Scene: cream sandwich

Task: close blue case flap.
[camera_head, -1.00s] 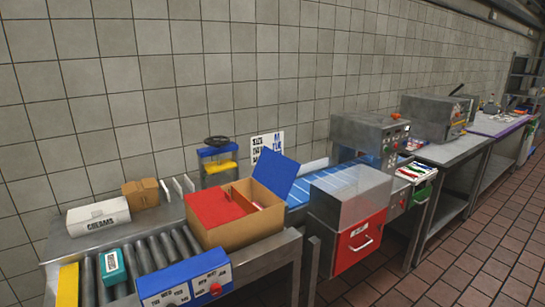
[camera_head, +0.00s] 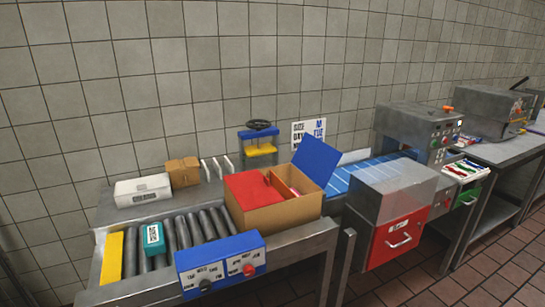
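A brown cardboard case (camera_head: 275,218) stands on the metal counter at the end of the roller conveyor. Its blue flap (camera_head: 317,160) stands up and leans outward at the right back side. A red flap (camera_head: 250,187) lies over the left part of the case top. The right part of the top is open, and red and white contents (camera_head: 283,187) show inside. Neither of my grippers is in view.
A blue control box (camera_head: 220,264) with knobs sits in front of the case. A red machine with a grey hood (camera_head: 395,190) stands close on the right. White box (camera_head: 143,190), small brown box (camera_head: 183,171) and teal box (camera_head: 153,238) are left. A blue belt (camera_head: 345,177) runs behind.

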